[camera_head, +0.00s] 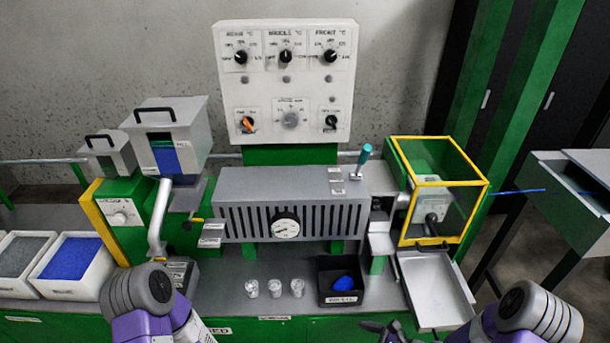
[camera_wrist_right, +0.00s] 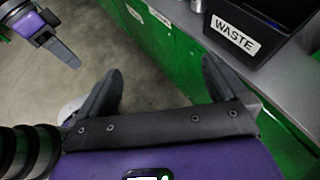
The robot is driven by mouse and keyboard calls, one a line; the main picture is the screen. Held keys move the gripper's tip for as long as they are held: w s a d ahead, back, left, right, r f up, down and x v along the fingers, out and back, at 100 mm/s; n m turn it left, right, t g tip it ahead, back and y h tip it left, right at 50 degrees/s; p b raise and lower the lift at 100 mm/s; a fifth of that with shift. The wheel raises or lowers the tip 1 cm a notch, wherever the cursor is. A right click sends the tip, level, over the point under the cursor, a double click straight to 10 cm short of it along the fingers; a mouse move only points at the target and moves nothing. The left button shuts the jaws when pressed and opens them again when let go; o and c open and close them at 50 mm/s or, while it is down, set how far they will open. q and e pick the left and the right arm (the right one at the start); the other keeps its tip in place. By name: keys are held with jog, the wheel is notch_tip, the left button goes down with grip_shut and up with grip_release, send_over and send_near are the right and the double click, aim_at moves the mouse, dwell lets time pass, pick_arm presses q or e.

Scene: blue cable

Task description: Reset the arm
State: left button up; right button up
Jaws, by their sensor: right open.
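My right gripper (camera_wrist_right: 162,82) is open and empty in the right wrist view, its two dark fingers apart over the floor beside the bench. In the head view, dark parts of it (camera_head: 385,328) show at the bottom edge, in front of the waste bin. My left arm (camera_head: 145,300) comes in at the bottom left of the head view. The left gripper's purple body and grey fingertip (camera_wrist_right: 62,50) show at the upper left of the right wrist view; its opening is unclear. The blue cable (camera_head: 530,190) runs out to the right from the yellow-framed guard.
The black waste bin (camera_head: 340,282) holds a blue lump and stands on the bench, close to my right gripper. Several clear cups (camera_head: 275,288) stand left of it. A metal tray (camera_head: 436,290) slopes at right. White bins of grey and blue pellets (camera_head: 70,260) sit at left.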

jog(key=s+a+f+n+g+h, duration=0.2)
jog(key=s+n, duration=0.4)
jog(key=n, duration=0.4)
jog(key=s+a+f+n+g+h, duration=0.3)
jog(key=f+n, duration=0.4)
jog(key=n, duration=0.4)
jog(key=s+h, duration=0.1)
jog(key=s, duration=0.1)
jog(key=shift+s+a+f+g+h, duration=0.2)
jog(key=shift+s+a+g+h, duration=0.1)
jog(key=shift+s+a, duration=0.1)
